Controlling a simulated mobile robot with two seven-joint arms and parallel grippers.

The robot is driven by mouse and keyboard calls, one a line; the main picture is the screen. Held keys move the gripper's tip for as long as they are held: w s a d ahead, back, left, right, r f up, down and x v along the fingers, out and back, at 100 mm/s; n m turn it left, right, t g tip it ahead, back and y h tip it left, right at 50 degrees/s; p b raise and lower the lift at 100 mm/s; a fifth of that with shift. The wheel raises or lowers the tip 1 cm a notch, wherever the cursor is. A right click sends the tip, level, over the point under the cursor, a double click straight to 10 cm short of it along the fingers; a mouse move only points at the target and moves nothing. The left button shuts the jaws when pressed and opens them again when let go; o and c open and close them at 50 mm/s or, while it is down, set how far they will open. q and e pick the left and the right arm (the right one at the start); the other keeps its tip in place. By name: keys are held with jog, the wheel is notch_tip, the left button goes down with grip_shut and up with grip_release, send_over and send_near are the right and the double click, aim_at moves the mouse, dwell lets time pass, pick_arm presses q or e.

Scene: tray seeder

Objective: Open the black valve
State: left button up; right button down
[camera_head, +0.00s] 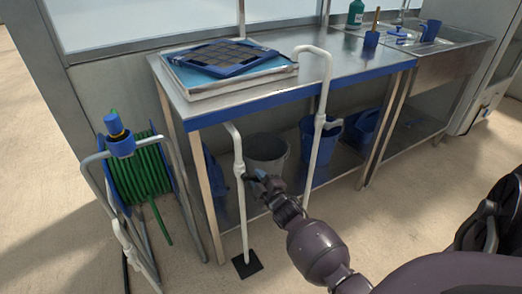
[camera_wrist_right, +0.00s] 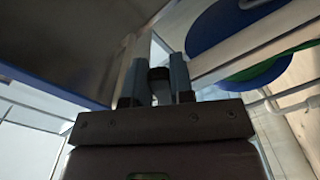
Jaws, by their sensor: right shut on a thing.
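A white pipe (camera_head: 238,200) stands upright on a black square foot in front of the steel table. My right gripper (camera_head: 257,177) is at the pipe, about halfway up, at a fitting where the black valve sits. In the right wrist view the right gripper (camera_wrist_right: 155,82) has its two fingers on either side of a small dark piece, the black valve (camera_wrist_right: 158,74), and is shut on it. The fingers hide much of the valve, so its handle's angle cannot be told. My left gripper is not in view.
A steel table (camera_head: 345,70) carries a blue tray (camera_head: 222,58). A grey bucket (camera_head: 267,150) and blue buckets (camera_head: 320,140) stand on its lower shelf. A green hose reel (camera_head: 140,175) stands left. Another white pipe rises right of my gripper. Floor in front is clear.

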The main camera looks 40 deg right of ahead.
aim_at(242, 183)
jog(key=m, duration=0.1)
jog(key=a+f+m, duration=0.1)
jog(key=shift+w+m, duration=0.1)
jog(key=shift+m, duration=0.3)
pick_arm(q)
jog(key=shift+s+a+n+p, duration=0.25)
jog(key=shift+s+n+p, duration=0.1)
jog(key=shift+p, duration=0.6)
pick_arm(e)
jog(key=shift+w+a+f+m, duration=0.2)
jog(key=shift+a+m, duration=0.4)
jog(key=shift+m, duration=0.9)
jog(key=shift+w+a+f+m, duration=0.1)
jog(key=shift+a+f+m, duration=0.35)
jog(key=shift+m, duration=1.05)
jog(key=shift+w+a+f+m, duration=0.15)
jog(key=shift+a+m, duration=0.55)
jog(key=shift+m, duration=0.8)
jog(key=c, duration=1)
grip_release()
